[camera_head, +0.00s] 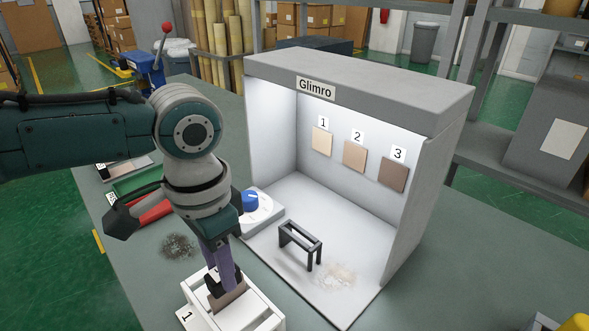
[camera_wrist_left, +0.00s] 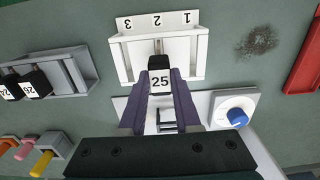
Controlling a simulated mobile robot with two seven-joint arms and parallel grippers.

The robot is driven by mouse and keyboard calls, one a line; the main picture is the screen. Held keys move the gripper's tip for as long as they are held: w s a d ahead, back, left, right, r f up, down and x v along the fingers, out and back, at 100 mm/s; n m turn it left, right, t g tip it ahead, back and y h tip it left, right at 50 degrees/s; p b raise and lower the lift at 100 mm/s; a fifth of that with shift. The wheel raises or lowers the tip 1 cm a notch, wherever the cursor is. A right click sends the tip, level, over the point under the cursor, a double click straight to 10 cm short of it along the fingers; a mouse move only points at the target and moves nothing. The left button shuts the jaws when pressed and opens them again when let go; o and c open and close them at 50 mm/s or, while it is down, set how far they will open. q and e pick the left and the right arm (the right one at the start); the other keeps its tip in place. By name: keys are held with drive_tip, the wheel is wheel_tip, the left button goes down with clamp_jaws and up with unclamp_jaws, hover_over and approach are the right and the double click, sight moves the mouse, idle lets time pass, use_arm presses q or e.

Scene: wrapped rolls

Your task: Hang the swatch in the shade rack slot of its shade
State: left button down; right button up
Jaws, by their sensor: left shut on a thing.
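My left gripper (camera_head: 222,283) points down over the white shade rack (camera_head: 268,322) at the front edge of the table. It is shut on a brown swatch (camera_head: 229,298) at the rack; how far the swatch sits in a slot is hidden. In the left wrist view the purple fingers (camera_wrist_left: 160,88) close on a black holder tagged 25 (camera_wrist_left: 160,80). It lines up with the middle of the rack (camera_wrist_left: 118,60), near number 2; the numbers 3, 2, 1 appear upside down. My right gripper is out of view.
The light booth (camera_head: 360,85) has sample tiles 1 (camera_head: 321,142), 2 (camera_head: 355,156) and 3 (camera_head: 393,175) on its back wall. A black stand (camera_head: 300,240) is inside. A grey tray (camera_wrist_left: 80,70) holds tagged black blocks.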

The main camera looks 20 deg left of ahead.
use_arm(q)
drive_tip(key=shift+f+b, duration=1.1)
drive_tip(key=shift+f, duration=0.7)
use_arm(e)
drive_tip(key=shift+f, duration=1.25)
use_arm(q)
drive_tip(key=c, duration=0.5)
unclamp_jaws()
drive_tip(key=shift+c, duration=0.2)
wheel_tip(320, 180, up, 10)
drive_tip(key=shift+p, duration=0.7)
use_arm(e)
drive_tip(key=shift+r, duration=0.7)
